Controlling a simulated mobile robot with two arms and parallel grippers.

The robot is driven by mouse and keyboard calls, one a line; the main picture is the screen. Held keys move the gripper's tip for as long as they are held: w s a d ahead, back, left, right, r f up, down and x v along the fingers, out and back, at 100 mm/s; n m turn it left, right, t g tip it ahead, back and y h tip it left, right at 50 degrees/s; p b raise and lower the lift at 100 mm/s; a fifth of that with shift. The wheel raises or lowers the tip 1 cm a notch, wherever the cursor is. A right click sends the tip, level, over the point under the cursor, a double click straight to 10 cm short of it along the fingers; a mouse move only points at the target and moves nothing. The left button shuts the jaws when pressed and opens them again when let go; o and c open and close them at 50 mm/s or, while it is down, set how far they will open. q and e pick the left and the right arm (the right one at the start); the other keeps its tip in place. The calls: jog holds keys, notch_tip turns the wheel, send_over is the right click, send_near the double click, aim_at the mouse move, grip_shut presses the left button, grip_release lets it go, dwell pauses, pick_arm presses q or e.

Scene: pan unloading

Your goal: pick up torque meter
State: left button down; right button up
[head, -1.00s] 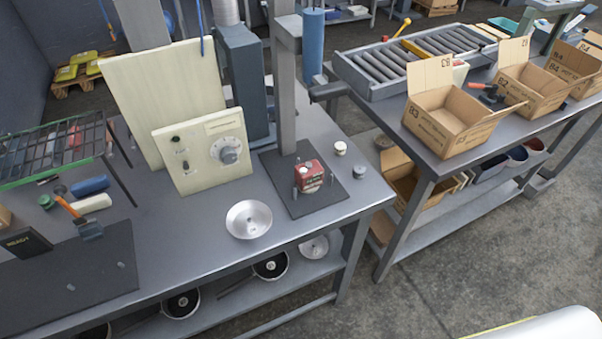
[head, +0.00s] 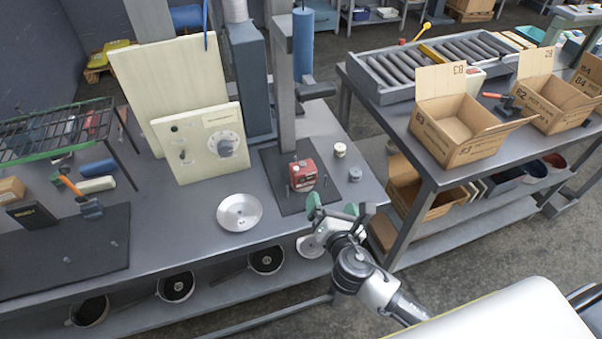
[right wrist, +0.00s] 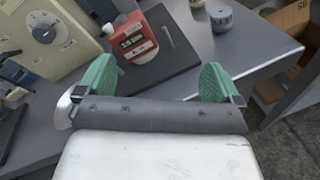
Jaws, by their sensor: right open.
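The torque meter is most likely the small red device (head: 303,174) with a white label on the dark mat (head: 268,168) by the grey column; it also shows in the right wrist view (right wrist: 130,42). It stands upright. My right gripper (head: 336,212) is open and empty at the table's front edge, in front of the red device and apart from it. In the right wrist view its green fingertips (right wrist: 158,82) are spread wide, with the red device beyond them, left of centre. My left gripper is not in view.
Two small round pieces stand right of the red device, one white (head: 340,149) and one grey (head: 355,174). A metal dish (head: 239,212) lies to its left. A cream panel with a dial (head: 208,143) and the grey column (head: 283,85) stand behind. Cardboard boxes (head: 455,130) occupy the right table.

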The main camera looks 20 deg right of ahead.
aim_at(303, 168)
jog(key=n+y, duration=0.1)
jog(key=n, duration=0.1)
jog(key=w+a+r+n+t+y, duration=0.1)
jog(key=n, duration=0.2)
jog(key=w+a+n, duration=0.1)
jog(key=n, duration=0.1)
jog(key=shift+w+a+r+t+y, duration=0.15)
jog(key=shift+a+t+y, duration=0.1)
jog(key=shift+t+y, duration=0.15)
jog(key=shift+w+r+n, duration=0.1)
jog(key=shift+w+n, duration=0.2)
jog(key=shift+n, duration=0.2)
jog(key=w, duration=0.4)
jog(key=shift+w+a+p, duration=0.2)
jog(key=shift+w+p, duration=0.15)
jog(key=shift+p, duration=0.05)
jog(key=w, duration=0.4)
jog(key=shift+w+p, duration=0.4)
jog(key=shift+w, duration=0.3)
jog(key=shift+s, duration=0.1)
jog(key=shift+c, duration=0.3)
